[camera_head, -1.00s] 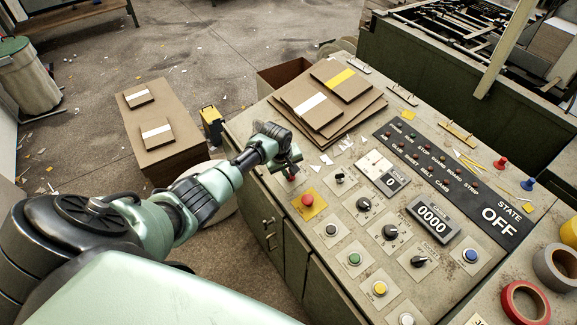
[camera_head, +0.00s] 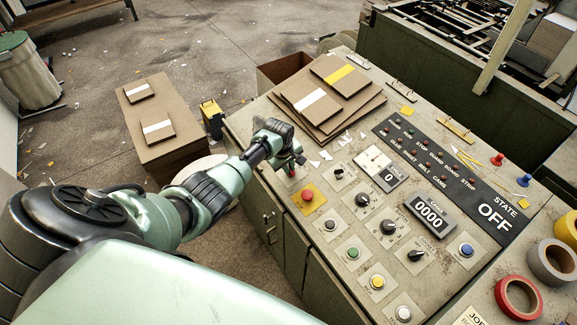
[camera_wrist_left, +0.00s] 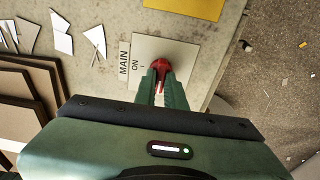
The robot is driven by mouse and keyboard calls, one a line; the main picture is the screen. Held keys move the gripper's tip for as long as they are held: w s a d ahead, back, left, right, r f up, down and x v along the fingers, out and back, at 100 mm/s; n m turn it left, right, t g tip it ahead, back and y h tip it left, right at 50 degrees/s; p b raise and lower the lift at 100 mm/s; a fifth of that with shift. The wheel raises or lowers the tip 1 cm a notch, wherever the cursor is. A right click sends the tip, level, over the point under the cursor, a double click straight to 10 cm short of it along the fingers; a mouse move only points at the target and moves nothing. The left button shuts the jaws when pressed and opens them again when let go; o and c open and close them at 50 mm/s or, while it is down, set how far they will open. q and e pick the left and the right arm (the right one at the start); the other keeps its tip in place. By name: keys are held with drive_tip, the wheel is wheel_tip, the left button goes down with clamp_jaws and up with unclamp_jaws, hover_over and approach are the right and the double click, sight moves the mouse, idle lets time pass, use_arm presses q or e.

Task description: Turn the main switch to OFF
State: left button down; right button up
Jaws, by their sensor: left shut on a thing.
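The main switch (camera_wrist_left: 161,66) is a red knob on a pale plate (camera_wrist_left: 185,50) marked MAIN and ON; any OFF mark is hidden. My left gripper (camera_wrist_left: 162,76) is shut on the knob, with its two green fingers on either side of it. In the head view my left gripper (camera_head: 294,165) reaches down to the panel's left edge and mostly hides the switch. The state display (camera_head: 494,215) reads OFF. My right gripper is not in view.
A red button on a yellow plate (camera_head: 308,196) sits close to my left gripper. Brown board stacks (camera_head: 320,112) lie behind it, with paper scraps (camera_head: 326,155) between. Several knobs and buttons fill the panel to the right. Tape rolls (camera_head: 519,297) lie at the right.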

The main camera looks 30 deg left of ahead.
use_arm(q)
drive_tip(key=c, duration=1.5)
unclamp_jaws()
drive_tip(key=shift+a, duration=0.1)
drive_tip(key=shift+s+r, duration=0.1)
drive_tip(key=shift+r, duration=0.55)
drive_tip(key=shift+v, duration=3.25)
